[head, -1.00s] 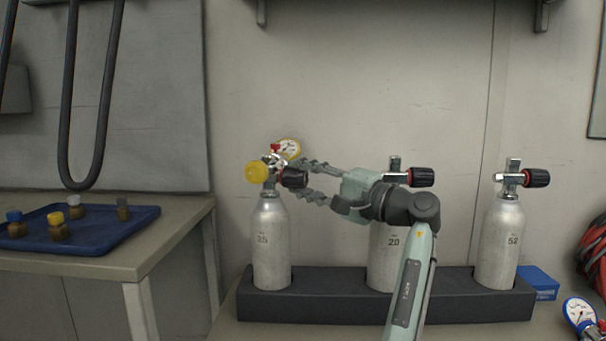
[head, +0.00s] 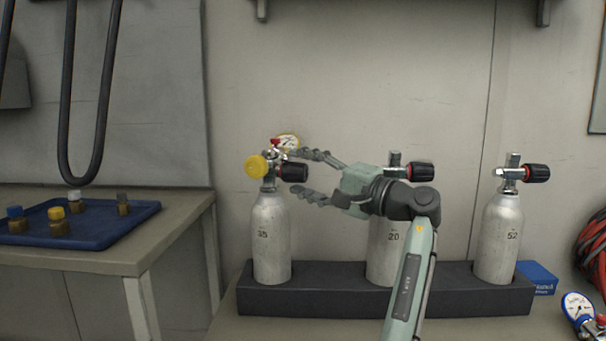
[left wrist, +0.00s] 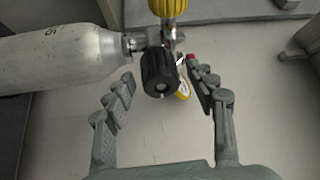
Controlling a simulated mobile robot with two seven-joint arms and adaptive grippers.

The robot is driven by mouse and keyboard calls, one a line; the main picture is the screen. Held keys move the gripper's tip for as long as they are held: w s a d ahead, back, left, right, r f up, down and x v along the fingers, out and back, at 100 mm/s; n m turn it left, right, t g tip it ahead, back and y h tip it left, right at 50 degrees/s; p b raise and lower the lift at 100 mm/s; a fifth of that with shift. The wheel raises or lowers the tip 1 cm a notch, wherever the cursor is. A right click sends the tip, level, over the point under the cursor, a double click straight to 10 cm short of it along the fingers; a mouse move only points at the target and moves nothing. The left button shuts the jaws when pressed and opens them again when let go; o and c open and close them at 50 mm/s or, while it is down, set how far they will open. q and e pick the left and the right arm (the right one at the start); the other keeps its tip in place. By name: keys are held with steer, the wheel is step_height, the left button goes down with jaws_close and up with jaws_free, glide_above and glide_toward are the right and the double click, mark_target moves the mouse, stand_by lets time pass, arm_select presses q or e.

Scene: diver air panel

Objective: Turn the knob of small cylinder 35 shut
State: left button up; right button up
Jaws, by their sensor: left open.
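Small cylinder 35 (head: 271,240) stands upright at the left end of the dark rack; it also shows lying sideways in the left wrist view (left wrist: 65,58). Its black knob (head: 293,172) points right from the valve and faces the camera in the left wrist view (left wrist: 160,72). A yellow round fitting (head: 257,167) and a small yellow gauge (head: 288,142) are on the same valve. My left gripper (head: 294,172) is open, with one finger above and one below the black knob. In the left wrist view (left wrist: 160,74) gaps show between both fingers and the knob.
The black rack (head: 330,302) also holds cylinders 20 (head: 383,250) and 52 (head: 497,240), with similar black knobs. A blue box (head: 538,279) and a blue gauge (head: 577,308) lie at right. A blue tray (head: 100,232) with capped fittings is on the left bench.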

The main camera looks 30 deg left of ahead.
arm_select(q)
steer(key=s+d+f, duration=0.1)
steer(key=d, duration=1)
steer(key=shift+d, duration=0.4)
